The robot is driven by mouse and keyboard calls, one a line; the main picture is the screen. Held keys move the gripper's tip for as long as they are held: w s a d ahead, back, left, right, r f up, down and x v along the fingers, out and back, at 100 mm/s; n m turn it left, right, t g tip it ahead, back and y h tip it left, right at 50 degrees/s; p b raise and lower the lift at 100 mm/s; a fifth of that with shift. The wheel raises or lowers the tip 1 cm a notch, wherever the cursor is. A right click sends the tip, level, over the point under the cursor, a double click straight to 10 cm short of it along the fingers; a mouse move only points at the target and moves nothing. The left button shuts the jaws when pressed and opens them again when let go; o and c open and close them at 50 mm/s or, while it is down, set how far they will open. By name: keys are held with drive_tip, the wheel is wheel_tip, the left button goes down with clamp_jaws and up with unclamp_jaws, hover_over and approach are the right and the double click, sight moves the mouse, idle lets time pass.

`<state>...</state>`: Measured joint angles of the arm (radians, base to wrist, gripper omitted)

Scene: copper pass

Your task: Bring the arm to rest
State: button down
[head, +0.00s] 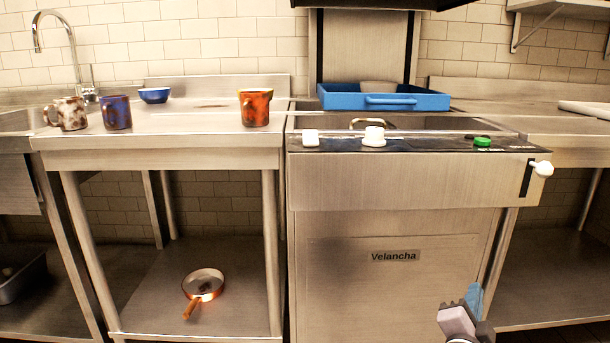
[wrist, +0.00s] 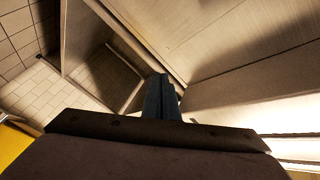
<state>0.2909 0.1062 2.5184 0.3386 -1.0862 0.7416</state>
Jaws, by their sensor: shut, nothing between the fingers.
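My gripper (head: 474,300) is low at the bottom right of the head view, in front of the steel front of the dishwasher (head: 340,275) labelled Velancha. Its blue fingers point up, are shut together and hold nothing. In the wrist view the shut fingers (wrist: 160,97) show at the middle, with steel panels beyond them. No object is near the fingertips in the head view. Whether the gripper touches the panel cannot be told.
A blue tray (head: 420,102) holding a bowl stands on the dishwasher. Several mugs, including an orange one (head: 255,108), and a blue bowl (head: 154,95) stand on the left counter. A copper pan (head: 203,283) lies on the shelf below. A lever (head: 543,168) sticks out above right of my gripper.

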drive_tip(key=s+a+f+n+g+y, duration=0.3)
drive_tip(key=a+f+n+g+y, duration=0.1)
drive_tip(key=f, duration=0.5)
drive_tip(key=s+a+f+n+g+y, duration=0.2)
drive_tip(key=a+f+n+g+y, duration=0.15)
drive_tip(key=f, duration=0.65)
drive_tip(key=s+a+n+g+y+p, duration=0.3)
drive_tip(key=s+a+n+g+p, duration=0.35)
drive_tip(key=s, duration=1.15)
drive_tip(key=a+r+n+p, duration=0.1)
drive_tip(key=a+r+p, duration=0.2)
drive_tip(key=r+p, duration=2)
drive_tip(key=a+r+n+g+p, duration=0.1)
drive_tip(key=a+r+p, duration=0.3)
drive_tip(key=r+p, duration=2)
wheel_tip(320, 180, up, 6)
drive_tip(key=shift+w+f+n, duration=0.2)
drive_tip(key=shift+w+n, duration=0.05)
drive_tip(key=shift+n, duration=0.35)
